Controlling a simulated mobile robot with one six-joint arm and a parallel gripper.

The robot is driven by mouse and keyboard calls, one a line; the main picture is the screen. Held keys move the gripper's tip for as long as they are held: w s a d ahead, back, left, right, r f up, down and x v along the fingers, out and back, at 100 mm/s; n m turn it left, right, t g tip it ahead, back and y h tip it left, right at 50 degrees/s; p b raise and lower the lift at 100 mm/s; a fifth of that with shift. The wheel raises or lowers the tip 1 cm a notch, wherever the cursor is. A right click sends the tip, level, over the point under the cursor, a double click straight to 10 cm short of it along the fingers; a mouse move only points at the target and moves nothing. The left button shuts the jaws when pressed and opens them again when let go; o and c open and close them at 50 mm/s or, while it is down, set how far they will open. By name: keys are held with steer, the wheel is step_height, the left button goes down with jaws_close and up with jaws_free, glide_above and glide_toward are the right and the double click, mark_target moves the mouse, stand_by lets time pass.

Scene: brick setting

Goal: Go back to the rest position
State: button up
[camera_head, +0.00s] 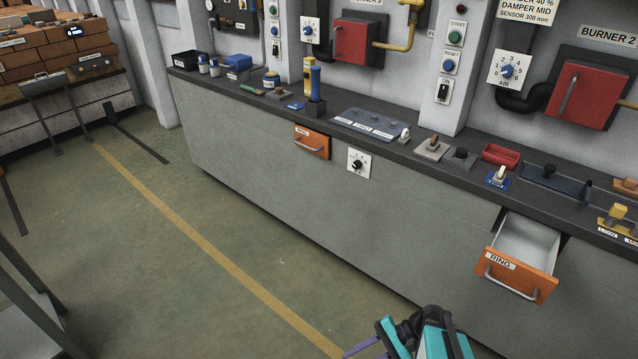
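My gripper (362,346) shows only in part at the bottom edge, right of centre, at the end of my teal and black arm. A thin purple part sticks out to the left from it over the floor. Whether the fingers are open or shut cannot be made out, and no held thing shows. The arm is in front of the long grey counter, below and to the left of the orange-fronted drawer labelled RING (515,273). That drawer is pulled out, and its visible inside looks empty.
The grey counter (270,160) runs across the view with small tools and blocks on its dark top. A smaller orange drawer (312,141) is shut. Red burner boxes hang on the wall. Bricks (60,45) are stacked at upper left.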

steer(key=s+a+f+n+g+h, duration=0.35)
steer(key=s+f+h, duration=0.25)
steer(key=s+f, duration=0.4)
steer(key=s+d+f+n+t+h, duration=0.1)
steer(key=d+f+n+h, duration=0.3)
steer(key=d, duration=0.6)
steer(key=shift+s+f+n+h, duration=0.2)
steer(key=shift+f+n+h, duration=0.25)
steer(key=shift+h, duration=0.25)
